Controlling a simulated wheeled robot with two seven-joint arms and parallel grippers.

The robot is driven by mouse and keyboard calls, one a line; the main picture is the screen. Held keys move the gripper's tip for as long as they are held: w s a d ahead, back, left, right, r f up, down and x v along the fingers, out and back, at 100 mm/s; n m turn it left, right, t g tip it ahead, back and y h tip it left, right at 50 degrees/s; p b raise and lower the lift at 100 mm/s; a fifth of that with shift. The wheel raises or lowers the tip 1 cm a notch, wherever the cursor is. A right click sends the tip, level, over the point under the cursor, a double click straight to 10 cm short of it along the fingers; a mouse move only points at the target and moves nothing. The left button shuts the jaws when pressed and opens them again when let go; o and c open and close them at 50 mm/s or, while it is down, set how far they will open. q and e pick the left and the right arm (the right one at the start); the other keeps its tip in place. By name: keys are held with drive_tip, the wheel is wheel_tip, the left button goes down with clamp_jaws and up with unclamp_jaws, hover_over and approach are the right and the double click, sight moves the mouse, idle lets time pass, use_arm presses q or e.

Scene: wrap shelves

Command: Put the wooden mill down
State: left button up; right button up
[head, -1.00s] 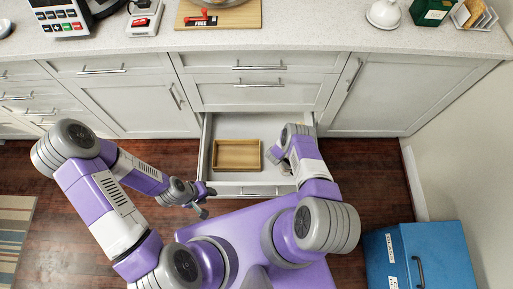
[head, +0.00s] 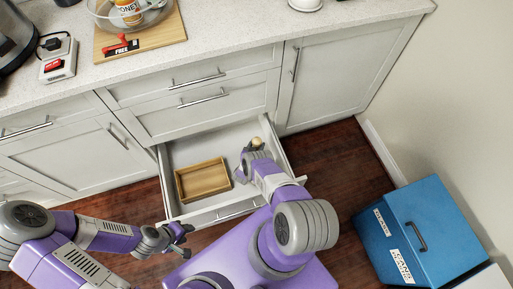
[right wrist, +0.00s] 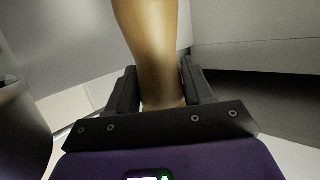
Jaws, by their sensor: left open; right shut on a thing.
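The wooden mill (right wrist: 152,50) stands out between the two dark fingers of my right gripper (right wrist: 160,90) in the right wrist view. The gripper is shut on it. In the head view my right gripper (head: 250,154) is inside the open drawer (head: 215,144), at its right side. A small tan part of the mill (head: 257,142) shows just beyond the gripper; the rest is hidden. I cannot tell whether the mill touches the drawer floor. My left gripper (head: 184,239) is open and empty, outside the drawer near its front left corner.
A shallow wooden tray (head: 203,181) lies in the drawer, left of my right gripper. The countertop (head: 230,40) above holds a cutting board (head: 165,35) with a glass bowl.

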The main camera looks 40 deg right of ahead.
drive_tip(key=o, duration=1.2)
drive_tip(key=s+a+r+n+g+y+p, duration=0.1)
drive_tip(key=a+r+n+y+p, duration=0.1)
drive_tip(key=a+r+y, duration=0.45)
drive_tip(key=s+a+r+n+y+p, duration=0.1)
drive_tip(key=s+a+r+n+y, duration=0.15)
drive_tip(key=a, duration=0.75)
drive_tip(key=s+a+r+n+g+y, duration=0.2)
drive_tip(key=s+a+r+g+y, duration=0.1)
drive_tip(key=s+a+r, duration=0.2)
drive_tip(key=s+a+r+n+g+y, duration=0.2)
drive_tip(key=s+a+r, duration=0.4)
drive_tip(key=s+r, duration=0.4)
drive_tip(key=s+g+y, duration=0.1)
drive_tip(key=s+y, duration=0.1)
drive_tip(key=s, duration=0.1)
drive_tip(key=shift+s+a+g, duration=0.3)
